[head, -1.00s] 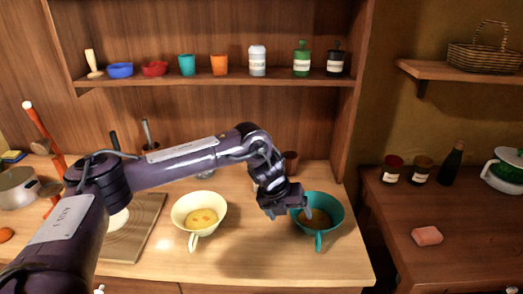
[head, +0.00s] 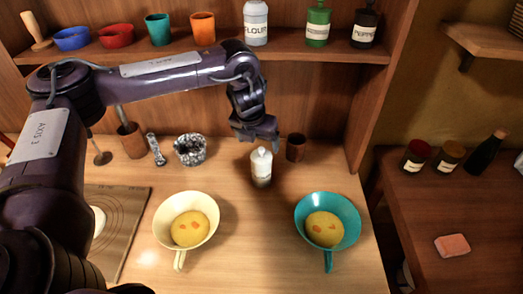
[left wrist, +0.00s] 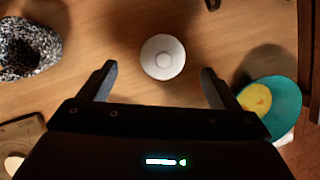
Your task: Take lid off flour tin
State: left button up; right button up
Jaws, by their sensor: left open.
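My left gripper (head: 262,143) is open and empty, just above and behind this container in the head view. In the left wrist view the round white top with its centre knob (left wrist: 163,57) shows between and slightly beyond the two open fingertips, apart from both. My right gripper is not in view.
A cream bowl (head: 162,221) and a teal bowl (head: 348,208) with yellow contents stand in front. A brown cup (head: 296,147) is close right of the container, a speckled mortar (head: 190,150) to its left. The shelf (head: 285,73) hangs above at the back.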

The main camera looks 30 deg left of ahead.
aim_at(261, 149)
pick_arm(q)
jog(key=p+x, duration=0.2)
jog(key=x, duration=0.2)
jog(key=shift+w+d+f, duration=0.2)
jog(key=shift+f, duration=0.35)
jog(key=shift+r, duration=0.1)
jog(key=c, duration=0.9)
jog(key=shift+c, duration=0.7)
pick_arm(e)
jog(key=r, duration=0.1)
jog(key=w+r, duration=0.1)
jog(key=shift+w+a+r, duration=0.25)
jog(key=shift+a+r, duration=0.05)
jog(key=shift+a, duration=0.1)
